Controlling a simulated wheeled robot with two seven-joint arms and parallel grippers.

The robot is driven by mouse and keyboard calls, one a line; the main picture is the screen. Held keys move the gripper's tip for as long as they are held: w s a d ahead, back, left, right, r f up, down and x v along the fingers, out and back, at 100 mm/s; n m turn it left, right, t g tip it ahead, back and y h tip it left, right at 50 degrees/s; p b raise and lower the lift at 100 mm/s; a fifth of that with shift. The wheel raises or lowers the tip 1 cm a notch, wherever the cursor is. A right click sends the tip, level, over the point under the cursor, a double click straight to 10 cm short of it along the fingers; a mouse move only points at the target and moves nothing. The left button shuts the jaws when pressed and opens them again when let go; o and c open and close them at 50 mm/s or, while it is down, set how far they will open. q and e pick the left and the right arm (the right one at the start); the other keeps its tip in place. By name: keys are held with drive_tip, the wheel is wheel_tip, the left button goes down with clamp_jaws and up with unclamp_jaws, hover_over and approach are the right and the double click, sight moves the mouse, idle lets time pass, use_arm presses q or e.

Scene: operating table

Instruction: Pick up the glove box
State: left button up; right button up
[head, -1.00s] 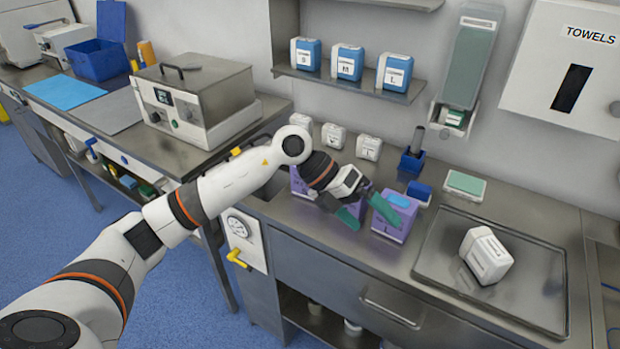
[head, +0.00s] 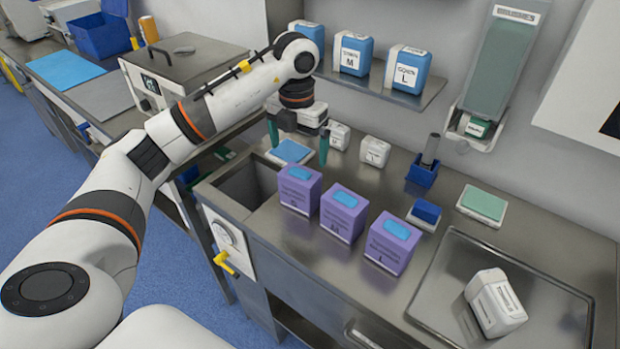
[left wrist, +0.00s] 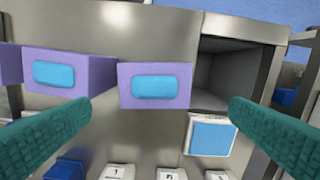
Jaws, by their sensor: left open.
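Three purple boxes with blue tops stand in a row on the steel counter: a left one (head: 299,192), a middle one (head: 343,215) and a right one (head: 391,245). They look like glove boxes. My left gripper (head: 298,142) is open and empty, with green fingers pointing down, above and behind the left purple box. In the left wrist view, the left purple box (left wrist: 155,98) appears between the open fingers (left wrist: 162,110) but apart from them. My right gripper is not in view.
A sink opening (head: 245,190) lies left of the boxes. A blue-topped white pad (head: 291,152) and small white containers (head: 375,151) are behind them. A tray (head: 440,290) holds a white jug (head: 496,303) at right. Blue containers stand on the shelf (head: 410,98) above.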

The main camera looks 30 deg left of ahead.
sight(299, 174)
use_arm(q)
drive_tip(key=f, duration=0.2)
drive_tip(key=s+f+p, duration=0.1)
drive_tip(key=f, duration=0.2)
drive_tip(key=shift+f, duration=0.35)
drive_tip(key=shift+w+f+p, duration=0.1)
drive_tip(key=shift+f+p, duration=0.2)
drive_tip(key=shift+p, duration=0.05)
drive_tip(key=f, duration=0.1)
drive_tip(key=f+p, duration=0.1)
drive_tip(key=f, duration=0.1)
drive_tip(key=shift+d+f+p, duration=0.25)
drive_tip(key=shift+d+p, duration=0.05)
drive_tip(key=shift+p, duration=0.05)
drive_tip(key=shift+f, duration=0.65)
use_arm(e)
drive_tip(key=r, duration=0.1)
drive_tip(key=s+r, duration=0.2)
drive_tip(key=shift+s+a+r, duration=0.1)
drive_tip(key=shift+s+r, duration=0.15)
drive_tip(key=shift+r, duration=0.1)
use_arm(q)
drive_tip(key=shift+c, duration=0.8)
drive_tip(key=c, duration=0.9)
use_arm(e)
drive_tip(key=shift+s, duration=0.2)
